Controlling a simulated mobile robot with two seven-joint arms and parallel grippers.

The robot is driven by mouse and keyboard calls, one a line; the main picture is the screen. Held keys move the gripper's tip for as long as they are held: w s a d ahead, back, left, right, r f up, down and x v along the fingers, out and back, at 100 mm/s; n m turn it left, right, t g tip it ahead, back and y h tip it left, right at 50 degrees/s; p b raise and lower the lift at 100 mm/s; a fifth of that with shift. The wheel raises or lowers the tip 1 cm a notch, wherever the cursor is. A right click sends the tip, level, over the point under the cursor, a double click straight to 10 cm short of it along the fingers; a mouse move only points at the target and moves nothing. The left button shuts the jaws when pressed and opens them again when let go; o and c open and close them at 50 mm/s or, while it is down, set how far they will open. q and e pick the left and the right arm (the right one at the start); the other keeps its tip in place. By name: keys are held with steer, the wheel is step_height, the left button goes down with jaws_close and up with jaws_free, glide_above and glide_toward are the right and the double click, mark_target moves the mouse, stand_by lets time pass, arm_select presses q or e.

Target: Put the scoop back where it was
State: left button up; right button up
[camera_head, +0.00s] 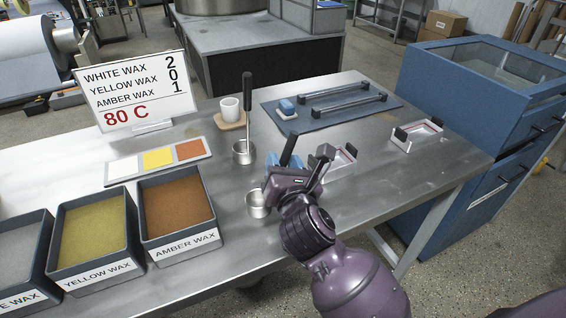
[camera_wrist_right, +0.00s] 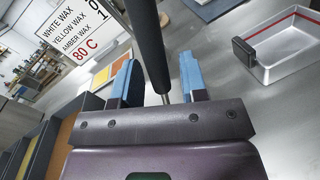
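The cup appears to rest on the table. A second metal scoop (camera_head: 243,153) with a tall black handle stands farther back. My left gripper is not in view.
Yellow wax (camera_head: 95,235) and amber wax (camera_head: 178,210) bins stand left. A sign (camera_head: 135,90), color card (camera_head: 157,175) and white cup (camera_head: 229,109) are behind. Metal trays (camera_head: 340,166) (camera_head: 417,134), a blue mat (camera_head: 350,112) and a blue sponge-like block (camera_head: 287,106) lie right.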

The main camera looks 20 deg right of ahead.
steer(key=shift+r, duration=0.2)
steer(key=shift+s, duration=0.15)
steer(key=s, duration=0.3)
steer(key=s+a, duration=0.1)
steer(key=s, duration=0.3)
steer(key=s+a, duration=0.1)
steer(key=s, duration=0.3)
steer(key=shift+s, duration=0.25)
